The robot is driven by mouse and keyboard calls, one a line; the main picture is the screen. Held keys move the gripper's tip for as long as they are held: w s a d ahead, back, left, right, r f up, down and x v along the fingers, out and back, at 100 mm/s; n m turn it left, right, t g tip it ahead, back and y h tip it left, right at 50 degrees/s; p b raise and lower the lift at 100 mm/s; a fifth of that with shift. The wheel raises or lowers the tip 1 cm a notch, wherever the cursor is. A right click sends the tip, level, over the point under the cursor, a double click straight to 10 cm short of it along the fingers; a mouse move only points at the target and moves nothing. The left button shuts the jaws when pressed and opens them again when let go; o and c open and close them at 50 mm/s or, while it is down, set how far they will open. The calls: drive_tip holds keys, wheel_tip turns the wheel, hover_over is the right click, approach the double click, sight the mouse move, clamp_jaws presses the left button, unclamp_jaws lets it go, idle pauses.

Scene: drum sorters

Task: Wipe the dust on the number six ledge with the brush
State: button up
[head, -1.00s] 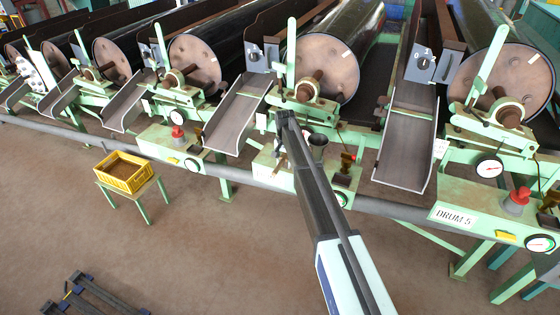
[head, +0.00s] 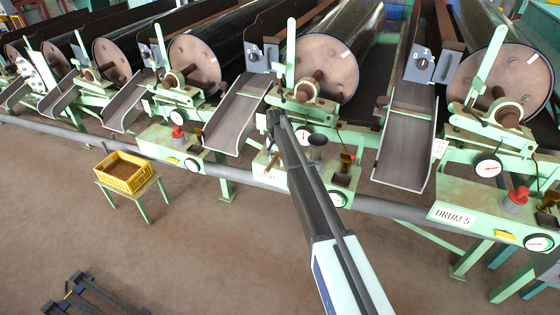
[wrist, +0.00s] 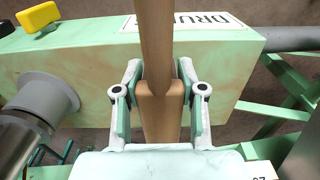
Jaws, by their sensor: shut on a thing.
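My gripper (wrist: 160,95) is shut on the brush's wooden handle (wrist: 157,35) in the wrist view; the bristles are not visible. Behind the handle is a pale green ledge (wrist: 90,65) with an upside-down label (wrist: 188,22) reading "DRU"; the handle hides the rest, so its number cannot be read. In the head view my gripper (head: 274,122) is small at the far end of my arm, at the middle machine's ledge (head: 262,170). I cannot make out dust on it, or whether the brush touches it.
A grey cup-like fitting (wrist: 48,98) and a yellow block (wrist: 40,18) are beside the handle. A grey chute (head: 243,108) stands left of my gripper, another (head: 405,150) right. The "DRUM 5" ledge (head: 480,222) is at right. A yellow crate (head: 124,172) stands on a stool, lower left.

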sight(262, 161)
drive_tip(key=shift+w+a+p, duration=0.1)
drive_tip(key=shift+w+a, duration=0.35)
drive_tip(key=shift+a, duration=0.75)
drive_tip(key=shift+w+a+p, duration=0.1)
drive_tip(key=shift+w+a, duration=0.3)
drive_tip(key=shift+a, duration=0.8)
drive_tip(key=shift+w+a+p, duration=0.1)
drive_tip(key=shift+w+a, duration=0.35)
drive_tip(key=shift+a, duration=0.75)
drive_tip(key=shift+r, duration=0.15)
drive_tip(key=shift+d+r+p, duration=0.1)
drive_tip(key=shift+r+p, duration=1.1)
drive_tip(key=shift+r, duration=1.75)
drive_tip(key=shift+r+p, duration=0.6)
drive_tip(key=shift+r, duration=0.9)
